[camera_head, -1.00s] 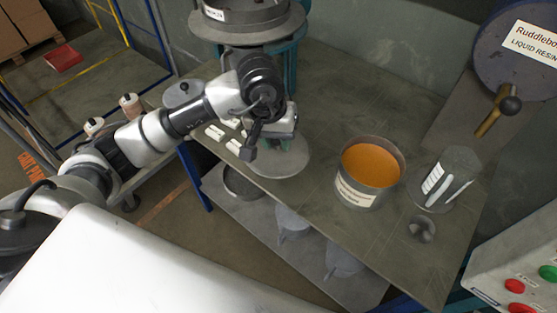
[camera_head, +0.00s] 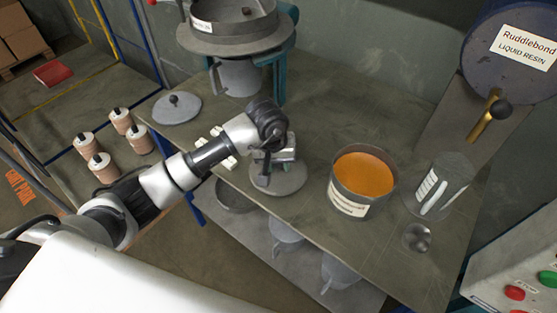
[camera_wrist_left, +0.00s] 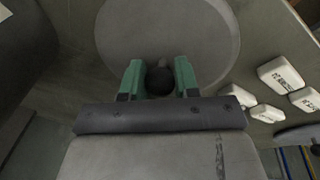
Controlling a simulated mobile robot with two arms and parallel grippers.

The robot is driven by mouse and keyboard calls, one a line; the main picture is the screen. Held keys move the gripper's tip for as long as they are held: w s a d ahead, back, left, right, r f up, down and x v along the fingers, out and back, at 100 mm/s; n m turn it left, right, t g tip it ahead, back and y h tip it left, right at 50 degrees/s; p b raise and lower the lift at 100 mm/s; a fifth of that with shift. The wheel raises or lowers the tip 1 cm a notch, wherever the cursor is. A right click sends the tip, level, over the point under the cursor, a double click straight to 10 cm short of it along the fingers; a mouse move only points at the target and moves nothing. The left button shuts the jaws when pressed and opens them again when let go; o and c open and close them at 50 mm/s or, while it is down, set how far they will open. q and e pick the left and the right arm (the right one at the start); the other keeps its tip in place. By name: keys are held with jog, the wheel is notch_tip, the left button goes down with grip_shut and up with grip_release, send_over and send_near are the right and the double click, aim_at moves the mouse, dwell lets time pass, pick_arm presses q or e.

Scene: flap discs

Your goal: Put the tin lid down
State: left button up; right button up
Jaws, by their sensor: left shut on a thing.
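The tin lid (camera_head: 285,180) is a flat grey disc with a dark knob. My left gripper (camera_head: 267,168) is shut on this knob, with the disc level over the bench, left of the open tin (camera_head: 347,204) of orange stuff. In the left wrist view the disc (camera_wrist_left: 165,25) fills the top middle. The dark knob (camera_wrist_left: 159,82) sits between the two green fingers (camera_wrist_left: 159,76). I cannot tell whether the disc touches the bench or hangs just above it. My right gripper is not in view.
Several white labelled blocks (camera_wrist_left: 284,75) lie close beside the lid. A second knobbed disc (camera_head: 176,110) lies at the bench's left end, near a sieve pan (camera_head: 235,38). A grey cylinder (camera_head: 450,180) and small metal dish (camera_head: 416,238) stand at right. The bench's middle back (camera_head: 350,95) is clear.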

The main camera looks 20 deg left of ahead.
pick_arm(q)
jog(key=shift+f+b, duration=0.25)
jog(key=shift+b, duration=0.05)
jog(key=o, duration=1)
jog(key=shift+r, duration=0.1)
jog(key=shift+c, duration=0.2)
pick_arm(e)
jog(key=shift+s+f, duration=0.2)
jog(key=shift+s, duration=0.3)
pick_arm(q)
jog(key=shift+r+p, duration=0.2)
jog(key=shift+p, duration=0.15)
jog(key=shift+a+r, duration=0.1)
jog(key=shift+r, duration=0.25)
notch_tip(320, 180, up, 11)
jog(key=s+a+b, duration=0.1)
jog(key=b, duration=0.1)
jog(key=shift+s, duration=0.25)
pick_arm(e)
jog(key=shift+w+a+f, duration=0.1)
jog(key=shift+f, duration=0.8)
